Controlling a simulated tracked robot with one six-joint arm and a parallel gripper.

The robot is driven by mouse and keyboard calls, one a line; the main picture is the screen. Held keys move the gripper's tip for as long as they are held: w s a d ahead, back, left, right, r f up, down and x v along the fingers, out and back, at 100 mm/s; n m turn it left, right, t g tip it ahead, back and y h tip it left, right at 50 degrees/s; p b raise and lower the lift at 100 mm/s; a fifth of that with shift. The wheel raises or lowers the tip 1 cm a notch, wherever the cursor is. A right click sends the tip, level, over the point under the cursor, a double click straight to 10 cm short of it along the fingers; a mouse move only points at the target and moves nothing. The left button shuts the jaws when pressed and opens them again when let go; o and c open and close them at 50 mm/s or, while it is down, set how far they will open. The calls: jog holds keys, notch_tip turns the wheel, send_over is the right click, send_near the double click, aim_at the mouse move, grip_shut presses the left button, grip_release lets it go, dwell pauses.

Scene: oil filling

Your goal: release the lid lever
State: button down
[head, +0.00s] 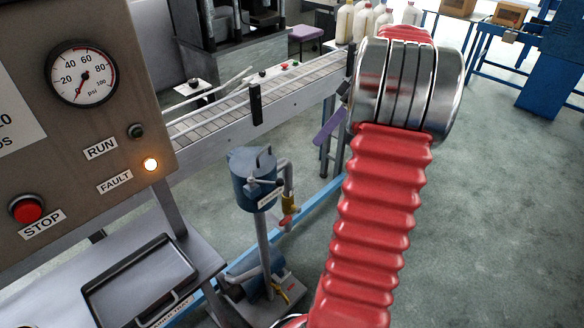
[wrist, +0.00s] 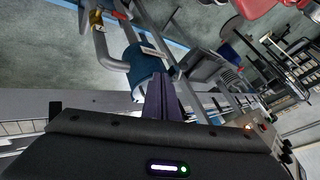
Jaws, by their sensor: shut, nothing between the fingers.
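The blue oil canister (head: 253,182) stands on a grey post beside the conveyor. Its lid has a small dark upright piece (head: 265,158), perhaps the lid lever; it is too small to be sure. A yellow valve with a red handle (head: 288,208) hangs on the pipe at its right. My gripper's purple fingers (head: 327,127) show right of and above the canister in the head view, apart from it. In the wrist view my gripper (wrist: 160,80) is shut and empty, its fingers overlapping the canister (wrist: 143,62) near its lid end. I cannot tell whether they touch. The fingers hide part of the lid.
The conveyor (head: 225,112) runs behind the canister, with white bottles (head: 362,22) at its far end. A control panel (head: 110,145) with a gauge and a lit fault lamp (head: 151,165) stands at left, above a dark tray (head: 140,280). Grey floor is clear at right.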

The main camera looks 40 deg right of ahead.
jog(key=shift+f, duration=0.1)
jog(key=w+a+f, duration=0.1)
jog(key=a+f, duration=0.5)
jog(key=a, duration=0.3)
jog(key=shift+w+a+f, duration=0.25)
jog(key=shift+a+f, duration=0.1)
dwell(0.3)
jog(key=shift+a, duration=0.1)
dwell(0.4)
jog(key=shift+a, duration=0.1)
